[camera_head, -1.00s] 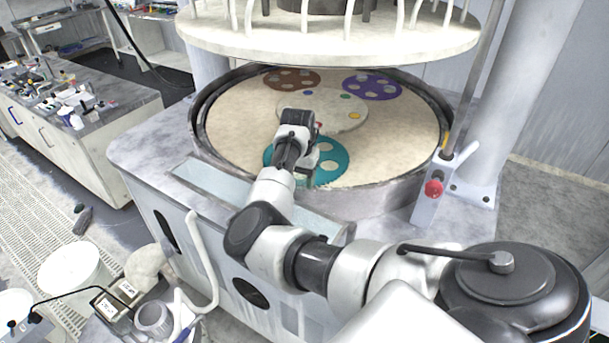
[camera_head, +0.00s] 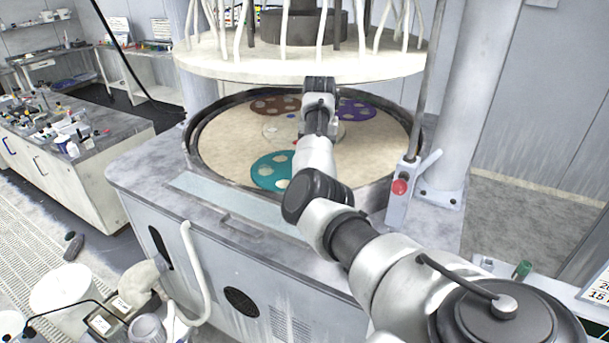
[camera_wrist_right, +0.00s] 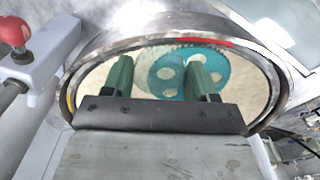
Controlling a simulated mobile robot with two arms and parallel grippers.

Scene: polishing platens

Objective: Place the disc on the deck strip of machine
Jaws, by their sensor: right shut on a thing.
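The machine's round platen (camera_head: 225,150) carries a teal carrier (camera_head: 268,172), a brown carrier (camera_head: 272,106) and a purple carrier (camera_head: 356,110), all with round holes. The deck strip (camera_head: 222,197) is a pale bluish band along the front deck. My right gripper (camera_wrist_right: 160,72) has green fingers a gap apart, above the platen, with the teal carrier (camera_wrist_right: 180,88) beyond them in the wrist view. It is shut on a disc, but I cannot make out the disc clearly. In the head view my right wrist hides the fingers. My left gripper is not in view.
A post with a red button (camera_head: 399,187) stands right of the platen. The platen's raised metal rim (camera_head: 200,165) lies between it and the deck strip. A side bench (camera_head: 90,150) is at left.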

